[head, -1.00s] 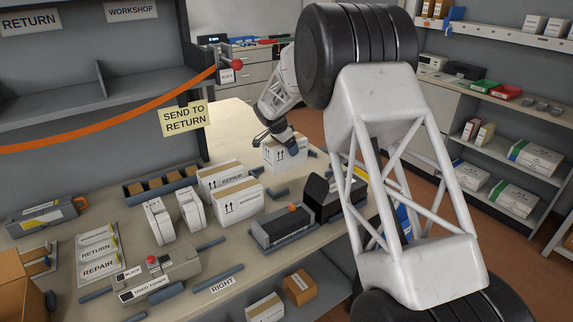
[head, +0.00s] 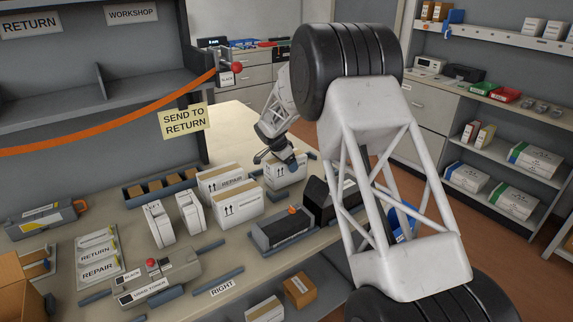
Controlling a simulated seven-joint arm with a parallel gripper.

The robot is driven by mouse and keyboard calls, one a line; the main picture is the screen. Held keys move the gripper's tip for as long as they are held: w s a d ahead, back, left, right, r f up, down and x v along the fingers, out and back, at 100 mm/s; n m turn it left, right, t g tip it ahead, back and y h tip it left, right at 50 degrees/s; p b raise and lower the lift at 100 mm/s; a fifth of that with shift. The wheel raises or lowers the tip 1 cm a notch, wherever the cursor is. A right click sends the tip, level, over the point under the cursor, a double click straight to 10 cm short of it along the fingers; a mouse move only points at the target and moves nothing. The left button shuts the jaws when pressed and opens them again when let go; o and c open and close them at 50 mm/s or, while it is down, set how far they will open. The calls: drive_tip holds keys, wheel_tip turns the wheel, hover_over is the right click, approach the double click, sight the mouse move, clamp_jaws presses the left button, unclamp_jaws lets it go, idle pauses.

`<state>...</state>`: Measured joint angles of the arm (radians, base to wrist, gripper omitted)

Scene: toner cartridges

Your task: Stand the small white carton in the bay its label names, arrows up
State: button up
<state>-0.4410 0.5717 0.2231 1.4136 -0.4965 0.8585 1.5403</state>
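A small white carton (head: 287,175) is at the far side of the table, upright, with arrow marks pointing up on its visible side. Its label is too small to read. My gripper (head: 285,158) is over its top, with dark fingers against it, and appears shut on it; the fingertips are partly hidden. Whether the carton's base touches the table is hard to tell. Shelf signs read RETURN (head: 30,24) and WORKSHOP (head: 131,14).
Dark rails (head: 209,246) lie on the table. Black toner units (head: 283,232) stand right of centre, and a grey used-toner box (head: 157,276) at front left. An orange strap (head: 110,141) crosses the shelf. A SEND TO RETURN note (head: 184,121) hangs there.

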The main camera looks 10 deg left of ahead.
drive_tip(key=shift+f, duration=0.25)
drive_tip(key=shift+f, duration=0.1)
drive_tip(key=o, duration=1.1)
drive_tip(key=shift+c, duration=0.2)
drive_tip(key=v, duration=1.1)
drive_tip(key=shift+a+r, duration=0.1)
drive_tip(key=shift+r, duration=0.25)
drive_tip(key=shift+s+r, duration=0.1)
drive_tip(key=shift+r, duration=0.05)
